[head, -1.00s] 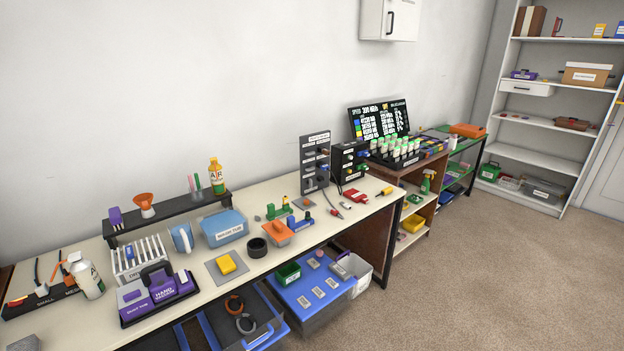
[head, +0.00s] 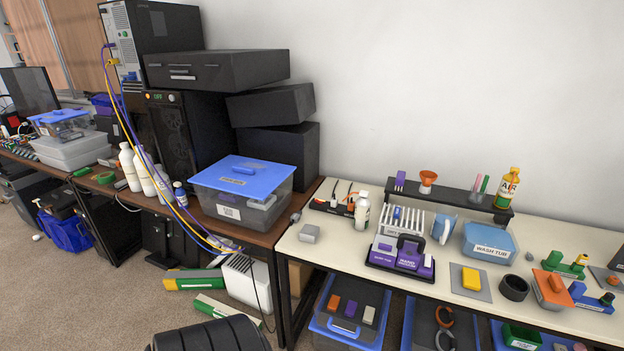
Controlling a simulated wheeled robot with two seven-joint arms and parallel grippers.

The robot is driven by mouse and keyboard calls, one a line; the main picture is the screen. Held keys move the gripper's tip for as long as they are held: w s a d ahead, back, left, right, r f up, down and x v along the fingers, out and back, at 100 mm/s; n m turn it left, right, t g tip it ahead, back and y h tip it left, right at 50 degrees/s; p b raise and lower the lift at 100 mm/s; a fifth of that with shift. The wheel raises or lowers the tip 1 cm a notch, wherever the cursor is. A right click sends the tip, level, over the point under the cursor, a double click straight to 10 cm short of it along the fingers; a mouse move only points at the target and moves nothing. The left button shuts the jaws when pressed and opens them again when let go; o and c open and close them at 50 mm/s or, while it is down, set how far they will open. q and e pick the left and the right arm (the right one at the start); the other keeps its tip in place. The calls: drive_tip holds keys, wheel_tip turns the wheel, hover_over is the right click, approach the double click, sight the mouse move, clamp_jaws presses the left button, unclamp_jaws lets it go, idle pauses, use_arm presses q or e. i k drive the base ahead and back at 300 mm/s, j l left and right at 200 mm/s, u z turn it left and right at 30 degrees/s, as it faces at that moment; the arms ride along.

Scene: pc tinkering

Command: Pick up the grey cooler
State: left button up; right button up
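A small grey block (head: 309,233) lies on the left end of the cream workbench (head: 335,262). It may be the grey cooler, but it is too small here to be certain. Nothing covers it, and no gripper is near it. Neither of my grippers is in view.
A blue-lidded clear box (head: 242,192) stands on the brown desk left of the block. Yellow and purple cables hang at the desk front. Bins (head: 348,322) sit below the bench.

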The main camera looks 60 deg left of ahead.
sight(309, 233)
drive_tip(key=u, duration=1.9)
